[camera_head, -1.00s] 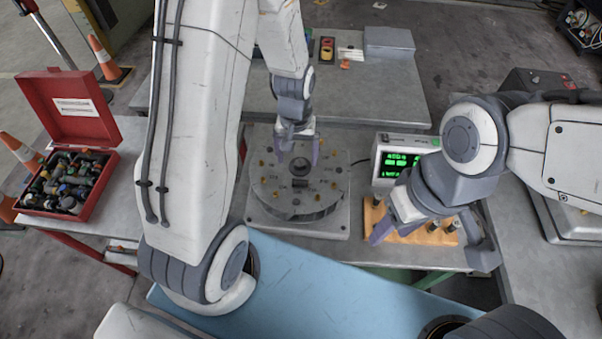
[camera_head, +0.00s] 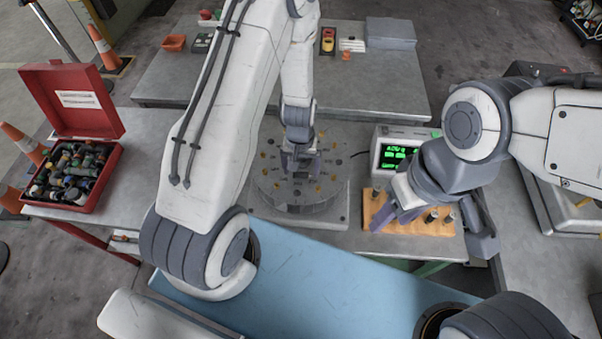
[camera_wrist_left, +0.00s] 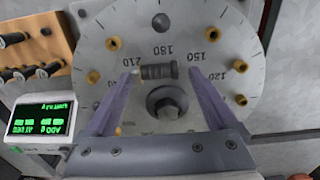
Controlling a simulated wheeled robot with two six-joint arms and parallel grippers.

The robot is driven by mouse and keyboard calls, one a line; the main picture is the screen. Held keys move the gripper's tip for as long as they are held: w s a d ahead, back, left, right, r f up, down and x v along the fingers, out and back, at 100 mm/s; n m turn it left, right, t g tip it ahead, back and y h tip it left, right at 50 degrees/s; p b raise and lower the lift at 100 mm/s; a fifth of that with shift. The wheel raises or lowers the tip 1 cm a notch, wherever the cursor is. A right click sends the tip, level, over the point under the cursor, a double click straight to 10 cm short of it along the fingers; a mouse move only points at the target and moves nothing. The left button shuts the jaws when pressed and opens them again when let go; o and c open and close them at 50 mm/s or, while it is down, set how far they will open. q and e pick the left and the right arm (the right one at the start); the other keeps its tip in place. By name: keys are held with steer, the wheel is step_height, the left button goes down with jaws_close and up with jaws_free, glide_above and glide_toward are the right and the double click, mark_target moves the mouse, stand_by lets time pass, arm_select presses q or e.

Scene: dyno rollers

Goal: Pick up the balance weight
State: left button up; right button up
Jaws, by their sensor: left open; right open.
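The balance weight, a small dark grey ribbed cylinder (camera_wrist_left: 158,72), lies crosswise between my left fingertips in the left wrist view, over the face of the round numbered disc (camera_wrist_left: 220,85). My left gripper (camera_wrist_left: 162,74) is open, with one purple finger on each side of the cylinder and small gaps showing. In the head view, my left gripper (camera_head: 301,160) points down at the disc (camera_head: 265,185) and hides the cylinder. My right gripper (camera_head: 434,228) is open over a wooden block (camera_head: 407,227) holding several small dark cylinders, which also shows in the left wrist view (camera_wrist_left: 57,45).
Brass studs (camera_wrist_left: 94,77) ring the disc, and a dark hub (camera_wrist_left: 165,102) stands close to the cylinder. A display box (camera_head: 393,150) with green digits stands right of the disc. A red open case (camera_head: 72,170) is at left. The back table (camera_head: 385,85) has clear room.

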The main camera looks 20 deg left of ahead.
arm_select(q)
steer(key=c, duration=1.3)
steer(key=shift+o, duration=0.2)
steer(key=shift+r, duration=0.15)
